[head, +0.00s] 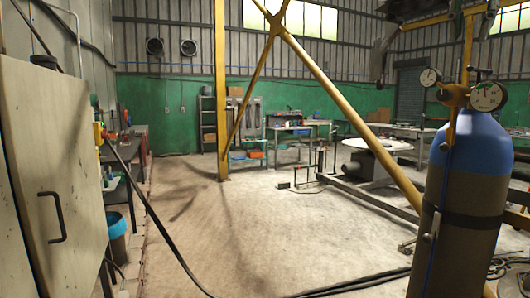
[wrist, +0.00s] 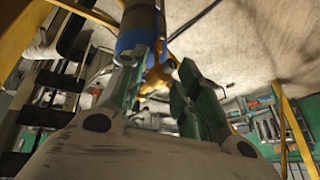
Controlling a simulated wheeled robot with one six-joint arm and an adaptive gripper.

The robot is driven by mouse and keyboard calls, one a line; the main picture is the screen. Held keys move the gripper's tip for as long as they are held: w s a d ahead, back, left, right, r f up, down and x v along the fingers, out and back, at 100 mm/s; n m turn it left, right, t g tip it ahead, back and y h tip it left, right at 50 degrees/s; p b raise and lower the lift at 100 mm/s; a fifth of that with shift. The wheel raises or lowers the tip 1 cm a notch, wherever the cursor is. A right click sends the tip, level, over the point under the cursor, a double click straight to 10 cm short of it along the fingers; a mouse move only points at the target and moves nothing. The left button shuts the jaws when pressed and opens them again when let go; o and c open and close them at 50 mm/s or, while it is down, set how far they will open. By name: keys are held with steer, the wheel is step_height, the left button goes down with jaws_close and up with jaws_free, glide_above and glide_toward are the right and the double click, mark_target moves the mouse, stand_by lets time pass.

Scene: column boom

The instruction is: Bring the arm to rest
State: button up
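My gripper (wrist: 163,62) shows in the wrist view, with two green-padded fingers standing apart. Nothing is seen held between them. Past the fingers I see part of the blue-topped gas cylinder (wrist: 136,33) and blurred yellow fittings. The wrist picture is strongly tilted, so the distance from the fingers to the cylinder cannot be told. In the head view I cannot make out my gripper.
The gas cylinder (head: 460,190) with gauges (head: 488,97) stands close at the right. Yellow braces (head: 350,105) cross the middle. A cabinet (head: 50,160) is close at the left. A black cable (head: 165,235) crosses the floor. Open floor (head: 240,225) lies in the centre.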

steer(key=w+a+f+n+y, duration=0.15)
steer(key=f+n, duration=0.25)
steer(key=f, duration=0.5)
steer(key=w+a+f+n, duration=0.2)
steer(key=f+n, duration=0.2)
steer(key=f, duration=0.6)
steer(key=s+a+f+n, duration=0.1)
steer(key=s+f, duration=0.3)
steer(key=f, duration=0.3)
steer(key=s+a+f+n+y, duration=0.1)
steer(key=s+a+f, duration=0.1)
steer(key=s+f, duration=0.2)
steer(key=s+a+f+y, duration=0.1)
steer(key=s+f, duration=0.3)
steer(key=f, duration=0.6)
steer(key=shift+a+f+n, duration=0.3)
steer(key=shift+a+n, duration=0.05)
steer(key=shift+n, duration=0.05)
steer(key=shift+s, duration=0.1)
